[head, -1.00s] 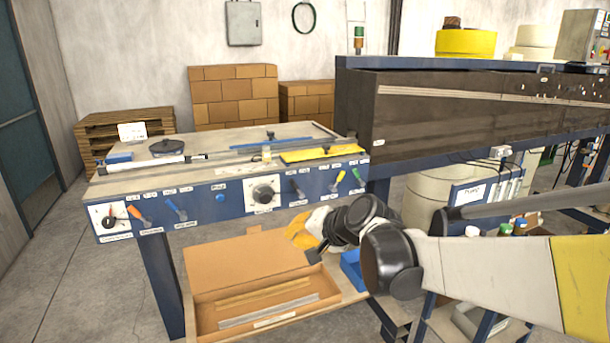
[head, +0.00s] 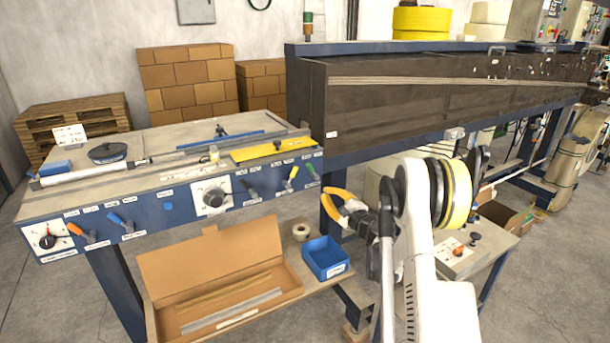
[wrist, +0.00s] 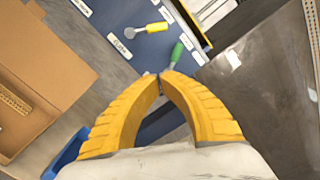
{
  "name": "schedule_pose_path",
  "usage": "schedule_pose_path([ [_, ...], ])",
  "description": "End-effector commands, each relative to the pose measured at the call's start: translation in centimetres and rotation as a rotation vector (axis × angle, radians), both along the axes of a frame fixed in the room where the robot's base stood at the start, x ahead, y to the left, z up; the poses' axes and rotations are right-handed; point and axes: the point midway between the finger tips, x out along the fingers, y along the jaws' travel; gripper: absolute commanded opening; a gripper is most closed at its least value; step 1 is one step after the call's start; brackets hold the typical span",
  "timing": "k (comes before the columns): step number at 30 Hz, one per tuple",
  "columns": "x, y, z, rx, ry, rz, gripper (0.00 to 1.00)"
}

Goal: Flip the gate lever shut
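A blue front panel (head: 165,205) carries a row of levers with coloured handles; the labels are too small to read, so I cannot tell which one is the gate lever. At its right end are a yellow-handled lever (head: 290,176) and a green-handled lever (head: 312,172). In the wrist view, the yellow handle (wrist: 155,27) and the green handle (wrist: 177,53) lie ahead of my gripper (wrist: 162,76). Its curved yellow fingers meet at the tips with nothing visible between them. In the head view, my gripper (head: 324,203) is below and right of the green lever, seemingly apart from it.
An open cardboard box (head: 205,262), a tape roll (head: 301,231) and a blue bin (head: 325,262) sit on the lower shelf beneath the panel. A dark long machine housing (head: 400,100) stands right of the bench. Floor in front is clear.

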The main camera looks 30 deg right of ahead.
Motion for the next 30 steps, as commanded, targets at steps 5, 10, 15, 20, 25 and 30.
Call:
schedule_pose_path([
  [5, 0.0, -0.2, -0.1, 0.009, -0.004, -0.004, 0.00],
  [10, 0.0, -0.2, -0.1, 0.008, -0.004, -0.002, 0.00],
  [15, 0.9, -0.1, -0.2, 0.007, -0.003, -0.001, 0.00],
  [20, 3.6, 0.2, -0.2, 0.007, -0.003, -0.001, 0.00],
  [25, 7.3, 0.5, -0.2, 0.007, -0.003, -0.001, 0.00],
  [30, 10.3, 1.1, 0.2, 0.007, -0.003, 0.000, 0.00],
])
